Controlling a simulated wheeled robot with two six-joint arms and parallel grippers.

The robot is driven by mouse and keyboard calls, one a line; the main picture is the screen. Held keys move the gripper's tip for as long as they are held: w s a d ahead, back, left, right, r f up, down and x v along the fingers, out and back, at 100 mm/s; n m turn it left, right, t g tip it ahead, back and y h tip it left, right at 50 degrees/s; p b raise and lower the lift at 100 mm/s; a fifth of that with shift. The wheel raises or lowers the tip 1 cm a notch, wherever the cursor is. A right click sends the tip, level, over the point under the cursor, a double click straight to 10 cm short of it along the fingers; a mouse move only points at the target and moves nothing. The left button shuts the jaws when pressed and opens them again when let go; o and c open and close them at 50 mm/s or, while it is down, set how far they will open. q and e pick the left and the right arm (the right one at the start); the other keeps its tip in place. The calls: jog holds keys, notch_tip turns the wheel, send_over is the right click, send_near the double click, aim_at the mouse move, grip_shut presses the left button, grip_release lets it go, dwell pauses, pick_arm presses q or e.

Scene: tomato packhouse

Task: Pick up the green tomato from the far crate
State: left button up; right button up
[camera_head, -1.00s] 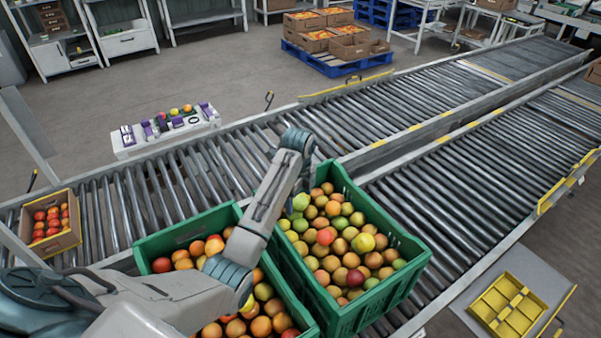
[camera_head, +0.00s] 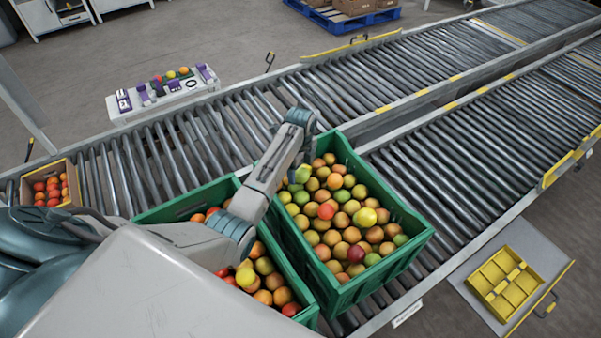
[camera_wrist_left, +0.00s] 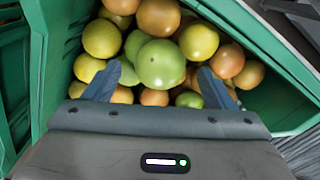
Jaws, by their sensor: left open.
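The far crate (camera_head: 352,292) is a green open crate full of mixed tomatoes, standing on the roller conveyor. In the left wrist view a large pale green tomato (camera_wrist_left: 160,63) lies on top of the heap, near the crate's wall. It also shows in the head view (camera_head: 303,173), partly behind my arm. My left gripper (camera_wrist_left: 158,80) is open, with its two blue-grey fingers on either side of the green tomato. In the head view its fingers are mostly hidden behind my own arm. My right gripper is in no view.
A second green crate (camera_head: 175,211) of tomatoes stands close on the left, partly under my arm. Yellow, orange and other green tomatoes crowd around the fingers. A small cardboard box (camera_head: 60,202) of red tomatoes is at far left. The conveyor (camera_head: 480,130) to the right is clear.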

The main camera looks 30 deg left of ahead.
pick_arm(q)
jog(key=shift+f, duration=1.3)
jog(key=c, duration=0.8)
